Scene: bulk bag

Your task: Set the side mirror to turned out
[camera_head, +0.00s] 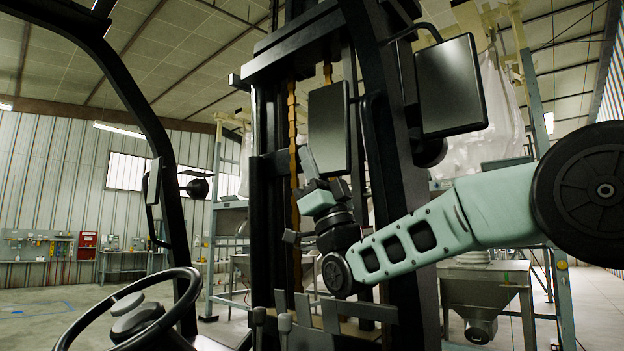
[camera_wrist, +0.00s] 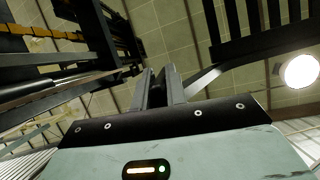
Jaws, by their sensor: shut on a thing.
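A dark rectangular side mirror (camera_head: 329,126) hangs upright beside the forklift mast, on a bracket from the black cab pillar. My gripper (camera_head: 307,160) points up at its lower left edge, with the fingers at the mirror's edge. In the wrist view, the two grey fingers of my gripper (camera_wrist: 160,78) stand close together with a dark strip between them. They are shut on the mirror's edge, though the contact itself is hard to make out. A larger mirror (camera_head: 450,87) hangs on an arm at the right.
The black cab pillar (camera_head: 385,150) stands right behind my wrist, and the mast (camera_head: 268,170) is to the left. A small mirror (camera_head: 154,180) is on the left pillar. White bulk bags (camera_head: 500,95) hang behind.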

